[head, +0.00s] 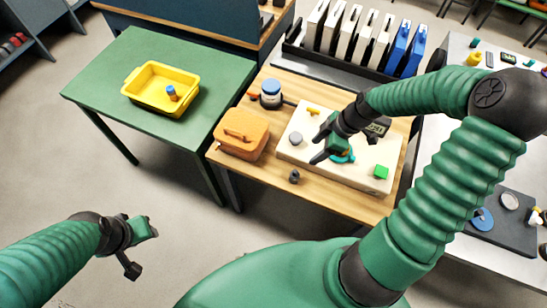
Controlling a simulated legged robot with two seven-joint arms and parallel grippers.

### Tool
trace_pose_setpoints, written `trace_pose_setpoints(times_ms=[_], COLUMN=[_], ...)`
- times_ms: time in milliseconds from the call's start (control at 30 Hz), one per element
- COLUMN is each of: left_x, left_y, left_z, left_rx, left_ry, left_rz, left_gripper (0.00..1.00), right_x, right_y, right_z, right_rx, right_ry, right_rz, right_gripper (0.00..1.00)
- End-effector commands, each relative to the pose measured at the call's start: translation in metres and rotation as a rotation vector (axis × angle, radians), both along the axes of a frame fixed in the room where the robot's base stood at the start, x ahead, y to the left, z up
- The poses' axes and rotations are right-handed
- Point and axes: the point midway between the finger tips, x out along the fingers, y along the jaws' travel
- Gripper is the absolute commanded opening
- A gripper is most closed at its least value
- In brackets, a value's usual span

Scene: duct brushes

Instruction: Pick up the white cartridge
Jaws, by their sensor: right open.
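No single thing stands out clearly as the white cartridge. Several white upright slabs (336,30) stand in a dark rack (345,66) at the top, beside two blue ones (404,47). My left gripper (145,250) is open and empty over the floor at lower left.
An orange case (243,134) and a small dark knob-like thing (294,176) are on the wooden table (262,181). A yellow tray (138,92) is on the green table (95,73).

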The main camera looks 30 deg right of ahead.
Motion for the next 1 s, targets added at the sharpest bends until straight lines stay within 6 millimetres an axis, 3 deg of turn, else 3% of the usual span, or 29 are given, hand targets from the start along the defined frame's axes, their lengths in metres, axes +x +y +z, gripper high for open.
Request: trace_pose_setpoints(times_ms=[400, 667, 833, 1000], left_x=[-0.001, 0.000, 0.000, 0.000], left_y=[0.000, 0.000, 0.000, 0.000], left_z=[-0.007, -0.002, 0.003, 0.003], left_rx=[0.000, 0.000, 0.000, 0.000], left_ry=[0.001, 0.001, 0.000, 0.001], left_rz=[0.000, 0.000, 0.000, 0.000], left_gripper=[0.40, 0.40, 0.40, 0.40], right_x=[0.022, 0.026, 0.031, 0.034], right_y=[0.031, 0.043, 0.053, 0.054], right_z=[-0.091, -0.119, -0.148, -0.158], right_rx=[0.003, 0.001, 0.000, -0.001], right_ry=[0.008, 0.006, 0.006, 0.005], right_rz=[0.004, 0.002, 0.001, 0.002], right_gripper=[0.58, 0.58, 0.58, 0.58])
